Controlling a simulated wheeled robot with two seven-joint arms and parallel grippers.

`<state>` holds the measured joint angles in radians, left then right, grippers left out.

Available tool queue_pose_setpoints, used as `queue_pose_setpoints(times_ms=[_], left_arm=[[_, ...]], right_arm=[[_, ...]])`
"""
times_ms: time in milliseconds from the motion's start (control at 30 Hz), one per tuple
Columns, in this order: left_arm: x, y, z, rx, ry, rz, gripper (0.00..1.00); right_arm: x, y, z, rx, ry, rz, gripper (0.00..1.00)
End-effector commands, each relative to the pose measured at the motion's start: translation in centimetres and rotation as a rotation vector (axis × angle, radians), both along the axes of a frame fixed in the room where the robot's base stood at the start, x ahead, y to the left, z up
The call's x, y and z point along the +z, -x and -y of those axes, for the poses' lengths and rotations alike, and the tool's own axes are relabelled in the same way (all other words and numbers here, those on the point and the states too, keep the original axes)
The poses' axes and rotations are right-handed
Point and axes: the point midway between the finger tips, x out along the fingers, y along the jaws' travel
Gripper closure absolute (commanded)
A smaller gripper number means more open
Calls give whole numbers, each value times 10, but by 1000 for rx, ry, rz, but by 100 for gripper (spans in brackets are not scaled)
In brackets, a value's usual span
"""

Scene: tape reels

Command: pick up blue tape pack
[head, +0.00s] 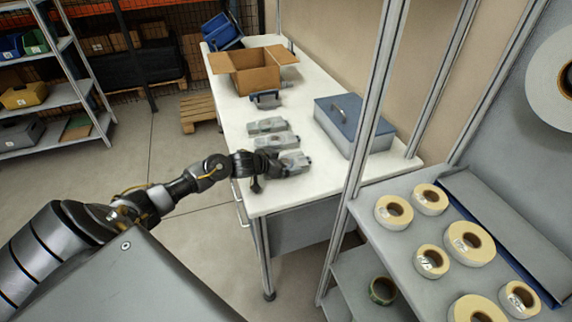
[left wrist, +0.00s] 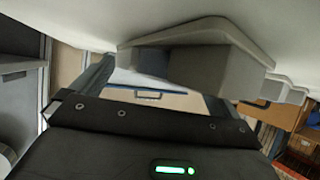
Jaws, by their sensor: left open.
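Several small grey packs stand in a row on the white table (head: 262,200). The nearest grey pack (head: 297,161) is beside my left gripper (head: 270,171); behind it are a second pack (head: 277,141) and a third (head: 267,126). Farther back is a small pack with a dark blue part (head: 266,99), which may be the blue tape pack; I cannot tell surely. My left gripper is open at the table's left edge. In the left wrist view a grey pack (left wrist: 195,55) shows large, close to the open fingers (left wrist: 158,85). My right gripper is not in view.
An open cardboard box (head: 258,75) and a blue bin (head: 221,31) are at the table's far end. A blue-lidded grey case (head: 352,122) stands at right.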

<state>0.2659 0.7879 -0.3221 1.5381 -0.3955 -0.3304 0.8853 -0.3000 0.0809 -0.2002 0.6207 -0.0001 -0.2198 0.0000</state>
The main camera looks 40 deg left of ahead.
Motion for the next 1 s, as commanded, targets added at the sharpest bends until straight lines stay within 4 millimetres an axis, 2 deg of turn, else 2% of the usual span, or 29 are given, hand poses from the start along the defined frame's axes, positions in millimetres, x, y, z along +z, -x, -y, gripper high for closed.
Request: queue_pose_setpoints(times_ms=[233, 267, 633, 1000], left_arm=[[-2, -2, 1, 0, -1, -1, 0], [-2, -2, 1, 0, -1, -1, 3], [-2, -1, 1, 0, -1, -2, 50], [4, -2, 0, 0, -1, 0, 50]], right_arm=[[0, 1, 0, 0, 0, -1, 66], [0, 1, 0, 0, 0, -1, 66], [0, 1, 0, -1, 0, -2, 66], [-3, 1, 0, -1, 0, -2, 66]])
